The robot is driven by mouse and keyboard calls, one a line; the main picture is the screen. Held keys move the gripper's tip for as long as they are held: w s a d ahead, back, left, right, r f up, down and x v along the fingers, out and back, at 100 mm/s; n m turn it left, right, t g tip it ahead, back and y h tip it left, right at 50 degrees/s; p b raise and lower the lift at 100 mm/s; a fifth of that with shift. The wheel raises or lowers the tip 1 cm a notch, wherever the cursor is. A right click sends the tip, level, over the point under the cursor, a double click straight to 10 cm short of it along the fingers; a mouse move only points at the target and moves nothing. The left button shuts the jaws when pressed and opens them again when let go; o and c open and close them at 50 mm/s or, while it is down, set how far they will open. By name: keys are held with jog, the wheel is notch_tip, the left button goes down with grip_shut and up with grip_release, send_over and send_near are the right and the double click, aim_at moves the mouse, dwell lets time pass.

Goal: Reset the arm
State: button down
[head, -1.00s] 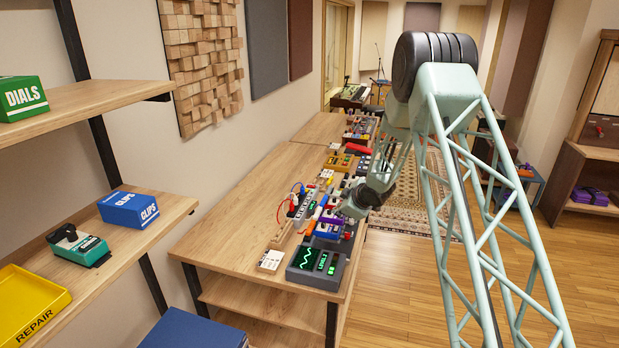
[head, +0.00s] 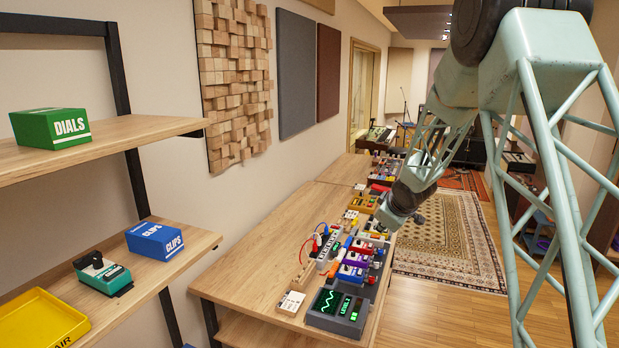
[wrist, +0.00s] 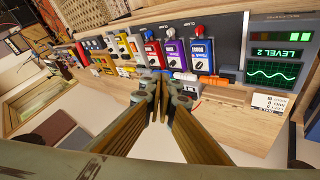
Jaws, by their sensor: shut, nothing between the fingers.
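My arm, a pale green lattice, comes down from the upper right in the head view. Its dark wrist ends at my gripper (head: 392,218), small there, over the right edge of the workbench (head: 262,245). In the wrist view my gripper (wrist: 160,84) is shut, its brown-sided fingers together at the tips with nothing between them. The fingers point toward the row of pedals, apart from them as far as I can tell. The pedals include a blue one (wrist: 200,47), a purple one (wrist: 174,52) and a red one (wrist: 152,54).
A dark screen unit (head: 338,312) reading LEVEL stands at the bench's near end. Left shelves hold a green DIALS box (head: 50,128), a blue CLIPS box (head: 155,240), a green pedal (head: 103,273) and a yellow tray (head: 40,322). Open floor (head: 440,305) lies right of the bench.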

jog(key=s+d+r+m+g+h+b, duration=0.1)
jog(key=s+r+m, duration=0.1)
jog(key=s+r, duration=0.6)
jog(key=s+d+r+m+b, duration=0.15)
jog(key=s+r, duration=0.25)
jog(key=s, duration=0.8)
jog(key=s+r+m+g+h, duration=0.1)
jog(key=s+r+m, duration=0.1)
jog(key=s+r, duration=0.65)
jog(key=s+a+f+m+g+b, duration=0.1)
jog(key=s+a, duration=0.1)
jog(key=s, duration=1.2)
jog(key=s+a+f+m+y+b, duration=0.1)
jog(key=s+a+m, duration=0.1)
jog(key=s, duration=1.2)
jog(key=s+a+f+m+g+b, duration=0.1)
jog(key=s+a, duration=0.1)
jog(key=s, duration=1.2)
jog(key=shift+s+a+f+g+y, duration=0.15)
jog(key=shift+a+f+g+y, duration=0.15)
jog(key=shift+a+f, duration=0.1)
